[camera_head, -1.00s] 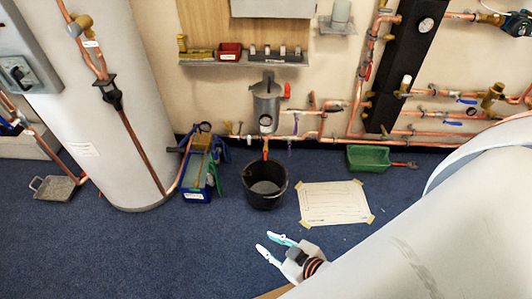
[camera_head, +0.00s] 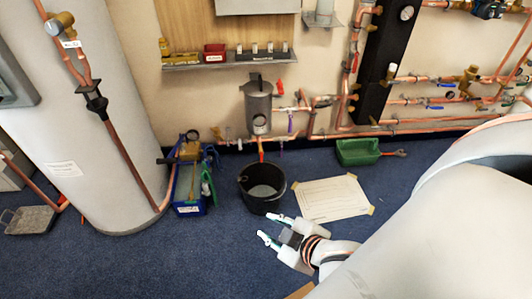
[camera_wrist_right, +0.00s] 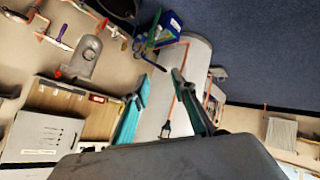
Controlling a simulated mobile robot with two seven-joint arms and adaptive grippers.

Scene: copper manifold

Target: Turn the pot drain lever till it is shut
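The grey pot (camera_head: 258,108) hangs on the wall pipework, with a small round gauge on its front. Its orange drain lever (camera_head: 261,150) points down from the underside, above the black bucket (camera_head: 262,188) on the floor. The lever is small, and its exact angle is hard to read. My right gripper (camera_head: 265,227) is open and empty, in front of the bucket in the picture and apart from the lever. In the right wrist view its two teal fingers (camera_wrist_right: 162,75) are spread, and the pot (camera_wrist_right: 86,58) shows off to the left. My left gripper is out of view.
A blue toolbox (camera_head: 188,190) stands left of the bucket, beside the large white cylinder (camera_head: 90,150). A taped paper sheet (camera_head: 332,199) lies right of the bucket, with a green tray (camera_head: 358,152) behind it. A shelf (camera_head: 222,62) is above the pot. Blue carpet is clear at front left.

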